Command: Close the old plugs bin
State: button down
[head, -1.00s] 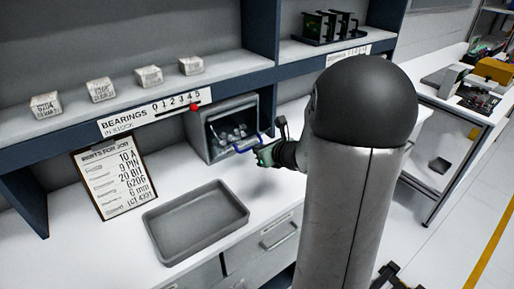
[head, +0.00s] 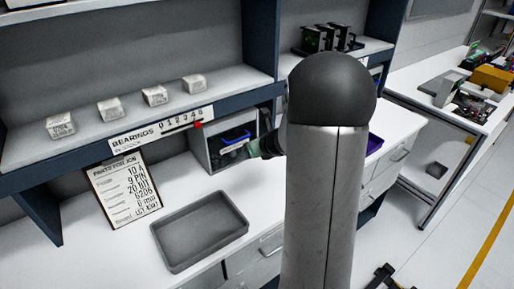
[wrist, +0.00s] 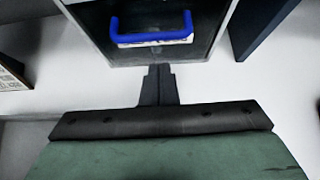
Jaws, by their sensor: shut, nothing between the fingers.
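The old plugs bin is a grey box (head: 207,155) under the shelf at the back of the bench. Its dark front (wrist: 150,55) carries a blue handle (wrist: 152,35) and a white label, and the blue handle (head: 235,136) also shows in the head view. I cannot tell whether the front is fully closed. My gripper (wrist: 156,72) is shut and empty, its fingertips just below the handle, close to the front's lower part. I cannot tell whether they touch. In the head view my arm partly hides the gripper and the box's right side.
A grey empty tray (head: 198,230) lies on the bench in front of the bin. A parts clipboard (head: 127,190) leans at left. The shelf with small boxes (head: 110,107) overhangs the bin. A purple container (head: 375,143) is right of my arm.

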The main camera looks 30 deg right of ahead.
jog(key=shift+w+a+r+p, duration=0.1)
jog(key=shift+w+r, duration=0.2)
jog(key=shift+w, duration=0.3)
jog(key=shift+w+r+p, duration=0.15)
jog(key=shift+w+r, duration=0.2)
jog(key=shift+w, duration=0.2)
jog(key=shift+w+a+r+p, duration=0.1)
jog(key=shift+w+r, duration=0.2)
jog(key=shift+w, duration=0.3)
